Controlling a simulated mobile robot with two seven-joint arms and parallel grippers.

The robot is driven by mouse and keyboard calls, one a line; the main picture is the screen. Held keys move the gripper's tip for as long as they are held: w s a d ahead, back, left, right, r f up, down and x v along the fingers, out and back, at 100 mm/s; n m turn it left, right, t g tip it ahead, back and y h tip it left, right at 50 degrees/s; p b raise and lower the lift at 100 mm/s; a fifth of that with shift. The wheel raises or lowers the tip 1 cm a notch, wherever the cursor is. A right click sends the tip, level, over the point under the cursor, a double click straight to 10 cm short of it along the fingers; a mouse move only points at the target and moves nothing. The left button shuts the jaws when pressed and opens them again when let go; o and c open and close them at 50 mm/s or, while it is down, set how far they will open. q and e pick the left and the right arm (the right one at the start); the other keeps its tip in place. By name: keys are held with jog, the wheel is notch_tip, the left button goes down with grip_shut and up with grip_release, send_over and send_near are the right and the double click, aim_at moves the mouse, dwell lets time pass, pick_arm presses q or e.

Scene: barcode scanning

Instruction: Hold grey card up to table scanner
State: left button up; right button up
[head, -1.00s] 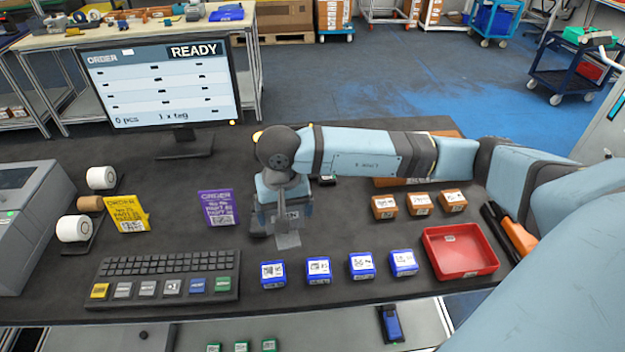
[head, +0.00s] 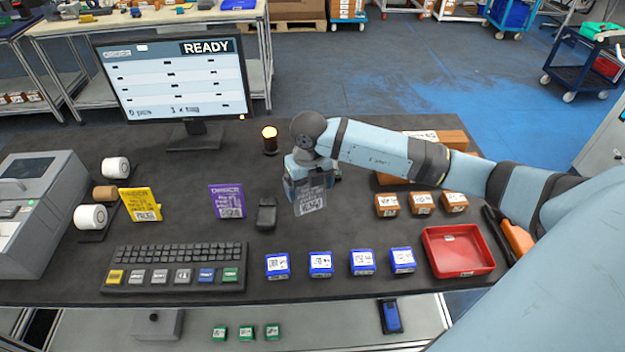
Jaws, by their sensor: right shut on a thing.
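My right gripper (head: 303,187) is shut on the grey card (head: 311,202), which hangs below the fingers, printed side with a code facing me. The card is held above the dark table (head: 330,225). A small black device (head: 266,214) sits on the table just left of the card, apart from it; I cannot tell for sure whether it is the table scanner. Something dark shows partly behind the gripper and is mostly hidden. My left gripper is not in view.
A purple card (head: 227,201) and a yellow card (head: 141,205) stand to the left. A keyboard (head: 178,267), blue boxes (head: 320,264), brown boxes (head: 421,203) and a red tray (head: 458,250) surround the work area. A lit lamp (head: 270,141) and the monitor (head: 176,80) stand behind.

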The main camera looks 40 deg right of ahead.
jog(key=m, duration=0.1)
jog(key=d+m, duration=0.1)
jog(key=m, duration=0.1)
jog(key=shift+w+f, duration=0.1)
jog(key=shift+f+m, duration=0.1)
jog(key=shift+m, duration=0.4)
jog(key=shift+w+d+f, duration=0.1)
jog(key=shift+d, duration=0.05)
jog(key=w+f+b, duration=0.1)
jog(key=w+d+f+b, duration=0.1)
jog(key=f+b, duration=0.1)
jog(key=shift+w+d+f+b, duration=0.3)
jog(key=shift+w, duration=0.1)
jog(key=shift+w+d+f+b, duration=0.45)
jog(key=shift+w+f+b, duration=0.1)
jog(key=shift+w+b, duration=0.1)
jog(key=s+a+r+p, duration=0.6)
jog(key=s+r+p, duration=0.4)
jog(key=s, duration=0.1)
jog(key=shift+a, duration=0.4)
